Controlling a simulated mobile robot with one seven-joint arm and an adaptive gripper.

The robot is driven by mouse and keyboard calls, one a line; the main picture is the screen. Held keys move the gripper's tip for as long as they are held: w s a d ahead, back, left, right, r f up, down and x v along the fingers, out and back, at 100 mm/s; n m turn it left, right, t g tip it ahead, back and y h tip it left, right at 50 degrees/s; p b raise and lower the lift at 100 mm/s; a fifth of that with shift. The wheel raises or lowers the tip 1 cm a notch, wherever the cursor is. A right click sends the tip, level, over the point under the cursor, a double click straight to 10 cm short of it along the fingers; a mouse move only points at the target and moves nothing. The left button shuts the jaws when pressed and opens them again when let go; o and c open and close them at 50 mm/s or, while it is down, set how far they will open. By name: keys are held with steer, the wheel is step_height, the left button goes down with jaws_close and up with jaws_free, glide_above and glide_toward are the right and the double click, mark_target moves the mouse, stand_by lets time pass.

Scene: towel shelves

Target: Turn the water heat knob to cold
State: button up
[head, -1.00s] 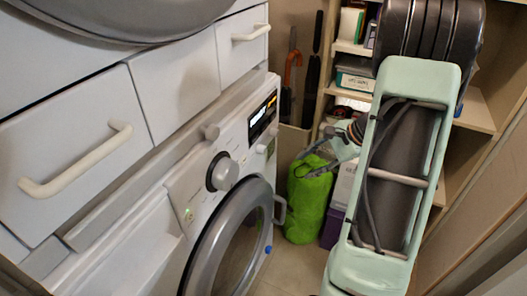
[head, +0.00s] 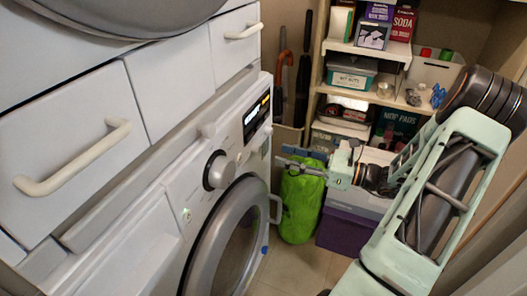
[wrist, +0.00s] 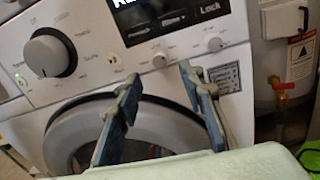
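The washing machine front shows a large round grey knob (head: 219,171), also seen at the left of the wrist view (wrist: 50,52). My gripper (head: 282,156) is open and empty, pointing left toward the machine's panel. In the wrist view its two spread fingers (wrist: 158,80) lie below the small knobs, over the door's upper part. I see no contact with any knob.
The round door (head: 226,245) is below the panel. A green bag (head: 300,208) and a purple bin (head: 345,232) stand behind my gripper. Shelves with boxes (head: 352,78) fill the back right. A white tank with a red valve (wrist: 278,85) shows at right. Floor between is narrow.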

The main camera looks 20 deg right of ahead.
mark_target(260, 149)
steer(key=b+x, duration=0.1)
steer(key=x, duration=0.6)
steer(key=shift+w+a, duration=0.15)
steer(key=shift+a, duration=0.05)
steer(key=shift+c, duration=0.6)
jaws_close()
